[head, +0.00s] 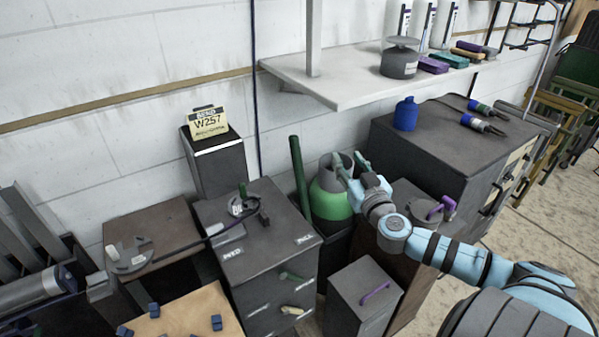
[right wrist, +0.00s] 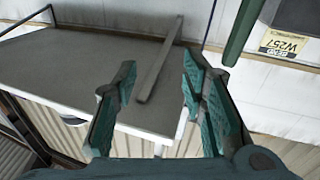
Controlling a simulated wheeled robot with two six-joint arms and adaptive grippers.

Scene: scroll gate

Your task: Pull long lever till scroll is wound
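A long dark green pole (head: 299,175), which looks like the long lever, stands nearly upright between the dark cabinet and a green rounded container. In the right wrist view a green pole (right wrist: 245,30) crosses the top right, outside the right-hand finger. My right gripper (head: 351,163) is above the green container, right of the pole and apart from it. The right wrist view shows its two teal-padded fingers (right wrist: 160,66) spread with nothing between them. My left gripper is in neither view. I cannot identify a scroll for certain.
A yellow W257 card (head: 210,123) tops a dark box. The dark cabinet (head: 265,240) bears a small mechanism and handles. The green container (head: 330,200) stands under my right gripper. A white shelf (head: 350,88) overhangs behind. A grey box with a purple handle (head: 362,295) stands in front.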

